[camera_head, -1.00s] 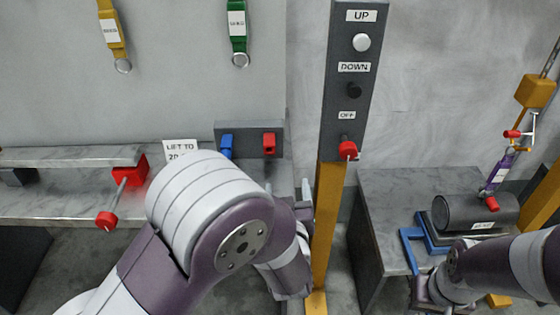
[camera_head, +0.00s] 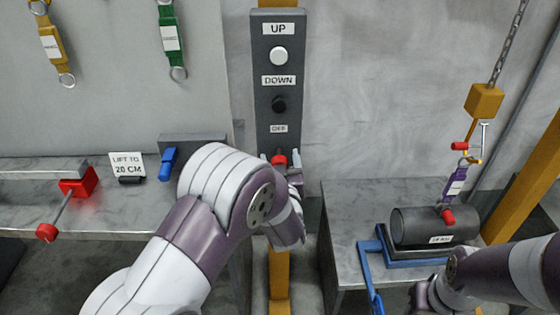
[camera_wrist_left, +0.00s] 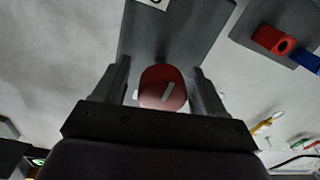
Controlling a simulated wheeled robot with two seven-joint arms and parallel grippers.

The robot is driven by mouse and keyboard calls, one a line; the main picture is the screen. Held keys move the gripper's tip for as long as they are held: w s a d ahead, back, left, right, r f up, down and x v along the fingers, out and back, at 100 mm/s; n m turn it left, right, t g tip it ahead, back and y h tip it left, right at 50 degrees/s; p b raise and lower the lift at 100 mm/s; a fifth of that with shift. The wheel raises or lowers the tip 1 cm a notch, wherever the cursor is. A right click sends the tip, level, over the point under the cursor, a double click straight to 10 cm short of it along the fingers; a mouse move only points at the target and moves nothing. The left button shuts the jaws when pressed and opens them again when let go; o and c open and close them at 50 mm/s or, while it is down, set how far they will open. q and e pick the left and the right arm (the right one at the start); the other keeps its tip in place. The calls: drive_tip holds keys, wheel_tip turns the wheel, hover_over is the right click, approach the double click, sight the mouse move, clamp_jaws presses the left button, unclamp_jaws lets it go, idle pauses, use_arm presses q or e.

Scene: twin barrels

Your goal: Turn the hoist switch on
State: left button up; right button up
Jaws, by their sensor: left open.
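The hoist switch is a red knob (camera_head: 279,160) low on the dark grey control panel (camera_head: 264,105), under a label reading OFF. In the left wrist view the red knob (camera_wrist_left: 163,87) shows a pale slanted mark on its face. My left gripper (camera_head: 281,157) is at the knob. In the left wrist view its open fingers (camera_wrist_left: 161,80) stand on either side of the knob, with gaps showing, so it is not gripped. My right gripper (camera_head: 432,297) is partly in view at the lower right, and its fingers cannot be made out.
A white UP button (camera_head: 280,56) and black DOWN button (camera_head: 279,104) sit above the knob. A dark cylinder (camera_head: 425,225) rests on a blue cradle (camera_head: 368,249) on the right bench, below a hanging chain hook (camera_head: 474,152). A red-handled lever (camera_head: 65,204) is at left.

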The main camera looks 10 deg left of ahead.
use_arm(q)
drive_tip(key=shift+a, duration=0.1)
drive_tip(key=c, duration=1)
drive_tip(key=shift+c, duration=0.2)
